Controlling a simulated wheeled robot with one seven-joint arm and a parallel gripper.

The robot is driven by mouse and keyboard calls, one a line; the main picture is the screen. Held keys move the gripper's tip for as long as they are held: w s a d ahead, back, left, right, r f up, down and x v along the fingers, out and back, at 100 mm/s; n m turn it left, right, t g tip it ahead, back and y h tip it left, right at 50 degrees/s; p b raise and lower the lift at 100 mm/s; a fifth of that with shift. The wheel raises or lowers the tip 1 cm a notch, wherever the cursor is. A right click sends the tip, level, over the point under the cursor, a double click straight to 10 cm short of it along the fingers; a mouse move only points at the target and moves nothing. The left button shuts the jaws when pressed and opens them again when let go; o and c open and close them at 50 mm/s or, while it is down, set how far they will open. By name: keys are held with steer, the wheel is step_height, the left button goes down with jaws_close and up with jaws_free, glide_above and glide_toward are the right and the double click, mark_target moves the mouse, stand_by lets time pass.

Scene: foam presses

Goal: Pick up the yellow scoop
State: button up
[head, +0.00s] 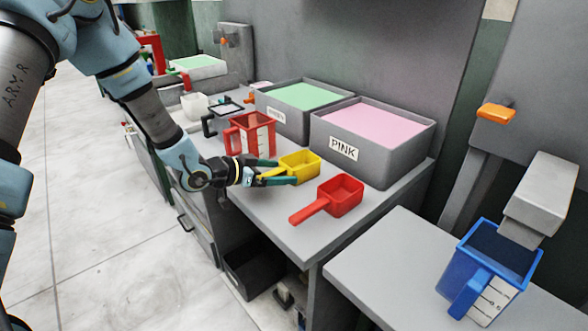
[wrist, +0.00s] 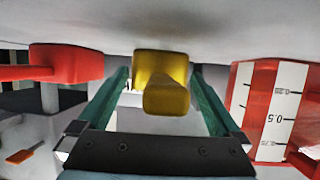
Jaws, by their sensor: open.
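The yellow scoop (head: 301,164) sits on the grey worktop, its handle pointing left toward my gripper. My gripper (head: 284,171) is low over the worktop, with its green fingers open on either side of the yellow handle. In the wrist view, the yellow scoop (wrist: 162,80) lies between the two open fingers (wrist: 160,90), with a gap on each side. Whether the fingers touch the handle cannot be told from the head view.
A red scoop (head: 341,196) lies to the right of the yellow one. A red measuring jug (head: 250,136) stands close behind my gripper. A grey bin of pink foam (head: 420,150) and a green-filled bin (head: 291,126) stand behind. A blue jug (head: 462,265) is far right.

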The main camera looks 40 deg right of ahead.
steer(key=c, duration=1.1)
steer(key=shift+r, duration=0.1)
